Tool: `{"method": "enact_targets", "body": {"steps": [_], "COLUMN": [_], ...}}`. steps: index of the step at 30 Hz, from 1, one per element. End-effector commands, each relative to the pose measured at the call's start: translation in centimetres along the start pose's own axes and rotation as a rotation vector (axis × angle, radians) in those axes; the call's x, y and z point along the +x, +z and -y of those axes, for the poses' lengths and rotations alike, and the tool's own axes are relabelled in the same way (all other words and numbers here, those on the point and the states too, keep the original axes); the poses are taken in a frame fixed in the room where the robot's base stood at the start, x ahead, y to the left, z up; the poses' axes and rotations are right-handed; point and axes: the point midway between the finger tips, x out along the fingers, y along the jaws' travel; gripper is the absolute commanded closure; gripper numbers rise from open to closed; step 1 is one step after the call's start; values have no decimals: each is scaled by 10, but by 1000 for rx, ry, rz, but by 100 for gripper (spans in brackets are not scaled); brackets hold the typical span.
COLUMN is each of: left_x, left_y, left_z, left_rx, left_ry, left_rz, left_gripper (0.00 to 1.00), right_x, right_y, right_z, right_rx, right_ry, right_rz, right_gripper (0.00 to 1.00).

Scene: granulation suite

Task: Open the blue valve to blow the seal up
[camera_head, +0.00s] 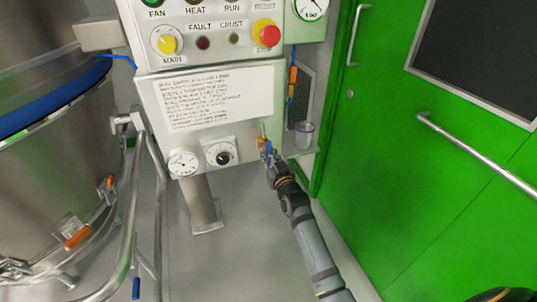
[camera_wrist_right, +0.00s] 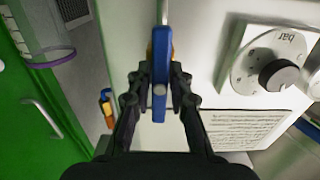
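The blue valve handle (camera_wrist_right: 160,62) stands upright in the middle of the right wrist view, close to the pale panel. My right gripper (camera_wrist_right: 160,80) has a finger on each side of it and looks shut on it. In the head view the right gripper (camera_head: 268,160) reaches the lower right corner of the control panel, where the small blue handle (camera_head: 267,147) shows beside a yellow-orange part. The fingers partly hide the valve there. A blue seal band (camera_head: 50,100) runs around the steel vessel at the left. My left gripper is not in view.
A pressure gauge (camera_head: 183,163) and a regulator knob (camera_head: 221,153) sit left of the valve. The green door (camera_head: 430,130) with handles is further right. A steel rail (camera_head: 128,220) stands by the vessel.

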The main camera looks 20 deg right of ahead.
Motion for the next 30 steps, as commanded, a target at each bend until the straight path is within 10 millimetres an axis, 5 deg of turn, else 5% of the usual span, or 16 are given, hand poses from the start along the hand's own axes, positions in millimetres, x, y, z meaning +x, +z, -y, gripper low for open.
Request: {"method": "enact_targets", "body": {"steps": [4, 14, 30], "left_x": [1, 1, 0], "left_y": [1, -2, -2], "left_z": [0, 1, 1], "left_rx": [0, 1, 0], "left_ry": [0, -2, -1], "left_rz": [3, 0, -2], "left_gripper": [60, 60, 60], "right_x": [0, -3, -110], "right_y": [1, 0, 1], "right_z": [0, 0, 0], "right_rx": [0, 1, 2], "right_ry": [0, 0, 0], "right_rz": [1, 0, 2], "right_gripper": [58, 58, 58]}}
